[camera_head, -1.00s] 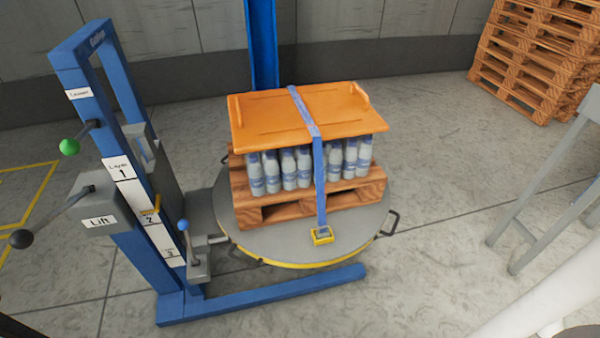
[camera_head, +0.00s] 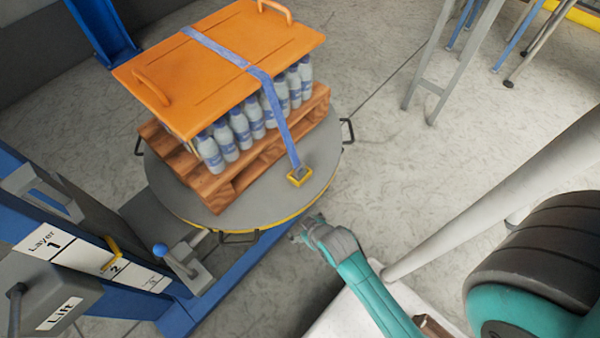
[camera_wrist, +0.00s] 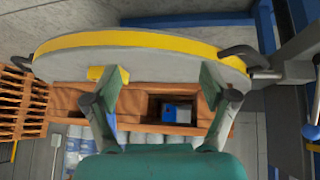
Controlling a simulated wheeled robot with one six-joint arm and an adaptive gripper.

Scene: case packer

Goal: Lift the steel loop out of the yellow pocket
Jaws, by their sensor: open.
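The yellow pocket (camera_head: 299,177) sits on the round grey turntable near its rim. A blue strap (camera_head: 282,127) runs over the orange board and down into it. The steel loop is too small to make out at the strap's lower end. My gripper (camera_head: 304,231) is open and empty, below the pocket in the head view and apart from it, just outside the turntable rim. In the wrist view, my open fingers (camera_wrist: 162,80) frame the turntable edge, and a small yellow block, seemingly the pocket (camera_wrist: 95,73), shows beside the left finger.
The turntable (camera_head: 240,214) has a yellow rim and black handles. It bears a wooden pallet (camera_head: 225,185) with bottles (camera_head: 240,132) under an orange board (camera_head: 222,62). The blue lift frame (camera_head: 185,310) with levers stands at the left. Grey table legs (camera_head: 445,65) stand at the upper right.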

